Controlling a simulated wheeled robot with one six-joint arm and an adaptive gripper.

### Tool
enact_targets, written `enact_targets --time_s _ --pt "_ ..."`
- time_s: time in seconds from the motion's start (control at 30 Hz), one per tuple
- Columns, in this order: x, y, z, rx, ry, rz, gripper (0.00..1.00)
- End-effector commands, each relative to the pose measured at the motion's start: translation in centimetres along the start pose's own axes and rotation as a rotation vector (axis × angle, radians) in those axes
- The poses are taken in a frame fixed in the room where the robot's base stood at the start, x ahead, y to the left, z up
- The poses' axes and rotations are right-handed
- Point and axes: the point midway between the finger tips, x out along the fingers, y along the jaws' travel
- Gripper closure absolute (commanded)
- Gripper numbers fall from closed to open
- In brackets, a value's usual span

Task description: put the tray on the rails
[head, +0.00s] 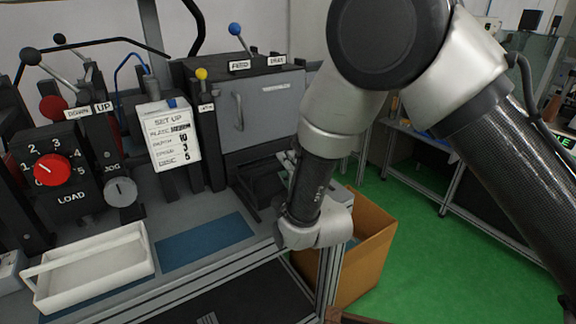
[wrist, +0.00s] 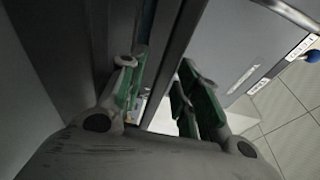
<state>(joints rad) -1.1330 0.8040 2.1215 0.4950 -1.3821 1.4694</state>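A white tray (head: 92,268) with raised walls and a bar along one side stands on the bench at the lower left in the head view. It is well away from my gripper. Dark bars that may be the rails (head: 262,182) sit below the grey door of the machine, partly hidden by my arm. My gripper (wrist: 158,95) is beside the machine; in the wrist view its green-padded fingers are apart, with dark upright bars and a bright gap showing beyond them. I see nothing held. In the head view my wrist mostly hides the fingers.
A blue mat (head: 205,242) lies bare on the bench right of the tray. Levers, a red LOAD knob (head: 52,170) and a SET UP card (head: 170,135) stand behind. A cardboard box (head: 368,245) is on the green floor, right of the bench edge.

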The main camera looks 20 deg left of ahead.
Motion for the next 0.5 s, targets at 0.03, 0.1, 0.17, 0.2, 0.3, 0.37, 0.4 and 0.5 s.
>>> enact_targets --time_s 0.03,0.1,0.17,0.2,0.3,0.37,0.4,0.5 --pt "0.0 0.0 0.0 0.000 0.000 0.000 0.67" --pt "0.0 0.0 0.0 0.000 0.000 0.000 0.67" --pt "0.0 -0.2 0.0 0.000 0.000 -0.001 0.67" --pt "-0.1 -0.3 0.0 0.000 0.000 0.001 0.67" --pt "-1.5 -0.2 0.1 -0.001 -0.002 0.003 0.67" --pt "-2.7 -0.2 0.1 -0.001 -0.002 0.002 0.67" --pt "-3.6 -0.2 0.1 -0.002 -0.003 0.003 0.67" --pt "-6.0 -0.2 0.1 -0.001 -0.003 0.002 0.67"
